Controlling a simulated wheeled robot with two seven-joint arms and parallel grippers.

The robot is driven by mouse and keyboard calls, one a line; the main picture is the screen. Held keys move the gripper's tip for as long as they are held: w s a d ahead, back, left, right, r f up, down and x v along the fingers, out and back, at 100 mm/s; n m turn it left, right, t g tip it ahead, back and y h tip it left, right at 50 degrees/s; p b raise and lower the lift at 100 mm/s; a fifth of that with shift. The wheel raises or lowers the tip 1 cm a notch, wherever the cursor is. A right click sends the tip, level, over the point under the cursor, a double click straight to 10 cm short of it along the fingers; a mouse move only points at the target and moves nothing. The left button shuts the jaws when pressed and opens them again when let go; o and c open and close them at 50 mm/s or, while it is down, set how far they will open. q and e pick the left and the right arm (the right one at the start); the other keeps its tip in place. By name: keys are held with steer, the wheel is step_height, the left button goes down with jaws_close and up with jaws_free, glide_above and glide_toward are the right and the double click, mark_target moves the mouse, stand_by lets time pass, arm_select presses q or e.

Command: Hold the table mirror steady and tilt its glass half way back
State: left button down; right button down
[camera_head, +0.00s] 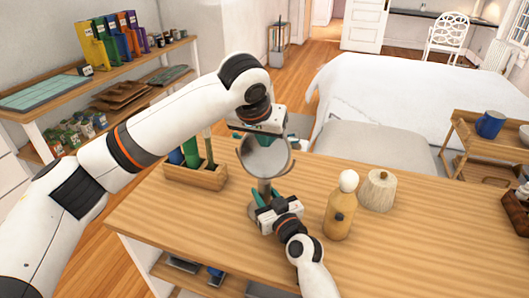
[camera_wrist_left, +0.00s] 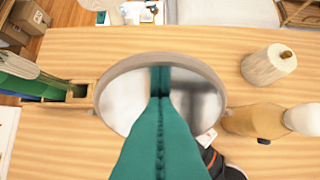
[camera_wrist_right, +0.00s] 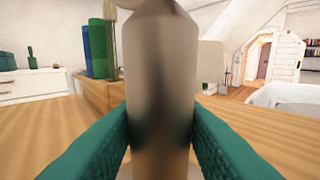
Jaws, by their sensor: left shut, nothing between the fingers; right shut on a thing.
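The table mirror has a round glass (camera_head: 265,155) in a thin grey-brown rim and stands on the wooden table. Its glass also shows in the left wrist view (camera_wrist_left: 125,100), seen from above. My left gripper (camera_wrist_left: 160,85) is shut and empty. It is over the glass, its green fingers reflected in it; I cannot tell whether they touch. My right gripper (camera_wrist_right: 160,135) is shut on the mirror's stem (camera_wrist_right: 160,75), with one green finger on each side of it. In the head view my right gripper (camera_head: 262,200) is low at the mirror's stand. The mirror's base is mostly hidden.
A wooden box (camera_head: 195,172) with green and blue things stands left of the mirror. A tan bottle with a white round top (camera_head: 340,215) and a ribbed cream jar (camera_head: 378,190) stand to the right. The table's front right is clear.

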arm_select(q)
steer(key=shift+w+d+f, duration=0.1)
steer(key=shift+w+f, duration=0.05)
steer(key=shift+w, duration=0.05)
stand_by(0.3)
steer(key=shift+s+a+r, duration=0.2)
steer(key=shift+s+r, duration=0.35)
steer(key=shift+s+a+r, duration=0.15)
steer(key=shift+s+r, duration=0.35)
step_height(320, 180, up, 9)
stand_by(0.5)
arm_select(e)
steer(key=c, duration=0.9)
jaws_free()
